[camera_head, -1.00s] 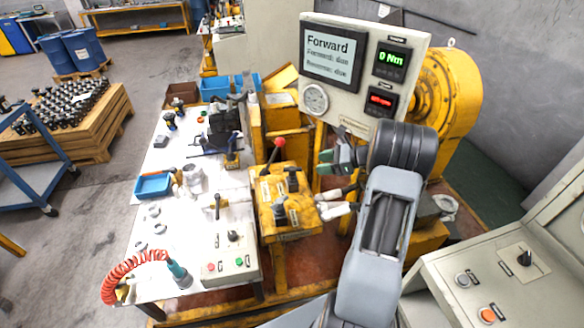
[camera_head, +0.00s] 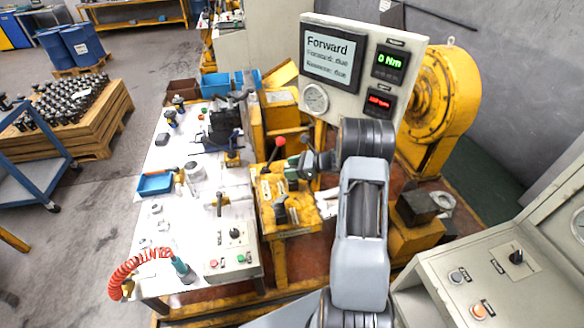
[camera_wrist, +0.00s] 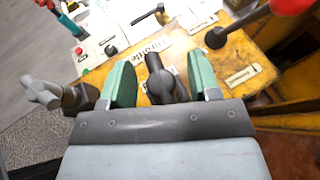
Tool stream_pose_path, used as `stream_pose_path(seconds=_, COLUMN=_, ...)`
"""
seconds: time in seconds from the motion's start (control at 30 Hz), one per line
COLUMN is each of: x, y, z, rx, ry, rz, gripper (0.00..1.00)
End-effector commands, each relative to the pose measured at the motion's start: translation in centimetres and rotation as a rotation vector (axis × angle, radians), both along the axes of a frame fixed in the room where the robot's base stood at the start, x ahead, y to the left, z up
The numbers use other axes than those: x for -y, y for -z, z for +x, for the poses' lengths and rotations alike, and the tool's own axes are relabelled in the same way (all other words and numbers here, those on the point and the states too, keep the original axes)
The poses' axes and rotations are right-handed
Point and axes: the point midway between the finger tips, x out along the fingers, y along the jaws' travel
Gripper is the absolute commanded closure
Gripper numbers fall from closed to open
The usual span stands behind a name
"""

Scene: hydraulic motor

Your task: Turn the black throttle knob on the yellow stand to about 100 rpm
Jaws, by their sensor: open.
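The yellow stand (camera_head: 270,222) carries two black knobs and a red-balled lever (camera_head: 279,142). The nearer black knob (camera_head: 280,211) is clear of my gripper in the head view. In the wrist view a black knob (camera_wrist: 158,78) shows between the green pads of my open gripper (camera_wrist: 160,68), with gaps on both sides. The screen reads Forward; the red rpm display (camera_head: 379,102) is too blurred to read.
A white table (camera_head: 170,230) with tools, a blue tray (camera_head: 154,184) and a button panel (camera_head: 230,252) stands left of the stand. The lever's shaft rises close to my gripper. A grey handle (camera_wrist: 40,92) is left of the jaws in the wrist view.

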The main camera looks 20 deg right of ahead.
Motion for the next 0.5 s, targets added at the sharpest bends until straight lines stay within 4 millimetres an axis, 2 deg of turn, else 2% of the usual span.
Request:
stream_pose_path(seconds=0.13, x=0.0, y=0.0, z=0.0, rx=0.0, ry=0.0, rz=0.0, gripper=0.44)
stream_pose_path(seconds=0.5, x=0.01, y=-0.02, z=-0.01, rx=0.0, ry=0.0, rz=0.0, gripper=0.79)
